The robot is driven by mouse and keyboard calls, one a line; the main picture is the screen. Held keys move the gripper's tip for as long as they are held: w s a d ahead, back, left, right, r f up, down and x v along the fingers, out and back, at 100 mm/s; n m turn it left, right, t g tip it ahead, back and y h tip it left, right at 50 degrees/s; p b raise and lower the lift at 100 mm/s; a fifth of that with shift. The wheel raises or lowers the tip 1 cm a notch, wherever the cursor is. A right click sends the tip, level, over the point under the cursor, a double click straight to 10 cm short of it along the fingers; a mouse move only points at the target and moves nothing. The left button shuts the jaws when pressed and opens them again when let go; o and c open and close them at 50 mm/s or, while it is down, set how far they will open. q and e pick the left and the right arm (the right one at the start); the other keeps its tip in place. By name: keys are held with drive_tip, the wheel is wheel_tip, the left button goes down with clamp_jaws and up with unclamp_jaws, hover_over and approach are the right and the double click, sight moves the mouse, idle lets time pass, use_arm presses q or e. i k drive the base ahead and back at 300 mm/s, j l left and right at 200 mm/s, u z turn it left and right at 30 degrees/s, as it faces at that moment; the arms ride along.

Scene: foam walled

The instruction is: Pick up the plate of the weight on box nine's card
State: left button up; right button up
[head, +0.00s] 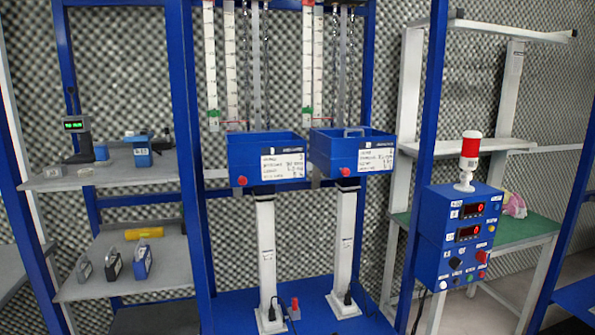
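Two blue boxes, a left one (248,151) and a right one (338,146), stand on white columns. Each has a white card, the left card (283,166) and the right card (376,160); the handwriting is too small to read surely, so I cannot tell which box is nine. On the lower left shelf stand a light grey plate (84,268), a dark grey plate (113,266) and a blue plate (142,262), each with a handle on top. Their weight marks are not readable. Neither of my grippers is in view.
The lower left shelf (85,290) also holds a yellow cylinder (144,233). The upper shelf (60,183) holds a device with a green display (75,125) and a small blue box (142,153). Blue posts frame the shelves. A control box (440,245) with a red beacon (470,147) stands right.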

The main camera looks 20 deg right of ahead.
sight(84, 270)
drive_tip(key=i+l+u, duration=0.1)
drive_tip(key=u, duration=0.3)
drive_tip(key=i+l+u, duration=0.2)
drive_tip(key=u, duration=0.2)
drive_tip(key=i+l+u, duration=0.1)
drive_tip(key=u, duration=0.25)
drive_tip(key=i+l+u, duration=0.1)
drive_tip(key=l, duration=0.35)
drive_tip(key=i+l+u, duration=0.1)
drive_tip(key=l, duration=0.35)
drive_tip(key=i+l, duration=0.2)
drive_tip(key=l, duration=0.25)
drive_tip(key=i+l+u, duration=0.15)
drive_tip(key=l, duration=0.3)
